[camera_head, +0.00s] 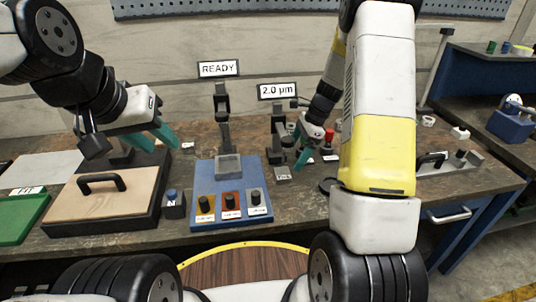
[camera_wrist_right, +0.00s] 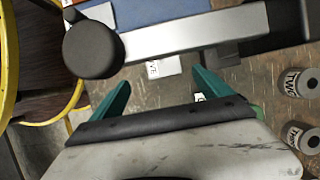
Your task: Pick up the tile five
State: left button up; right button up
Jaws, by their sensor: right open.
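In the right wrist view a small pale tile (camera_wrist_right: 164,67) shows a partly covered label whose visible letters read like "VE"; a grey bar hides its far side. A small grey tile (camera_head: 283,173) right of the blue base in the head view may be the same one; its label is too small to read. My right gripper (camera_head: 315,152) is open and empty above the table, to the right of that grey tile. In the wrist view its teal fingertips (camera_wrist_right: 160,80) stand either side of the pale tile, apart from it. My left gripper (camera_head: 151,140) is open and empty above the wooden-topped box.
A blue base (camera_head: 205,178) with several knobs and an upright column stands mid-table. In the wrist view a grey bar (camera_wrist_right: 195,36) with a dark round end crosses just beyond the fingers. Grey cylinders (camera_wrist_right: 291,83) stand at right. A handled wooden lid (camera_head: 125,195) is at left.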

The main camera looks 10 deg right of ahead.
aim_at(283, 172)
jog(key=x, duration=0.8)
jog(key=shift+w+a, duration=0.2)
jog(key=shift+w, duration=0.15)
jog(key=shift+c, duration=0.2)
grip_shut()
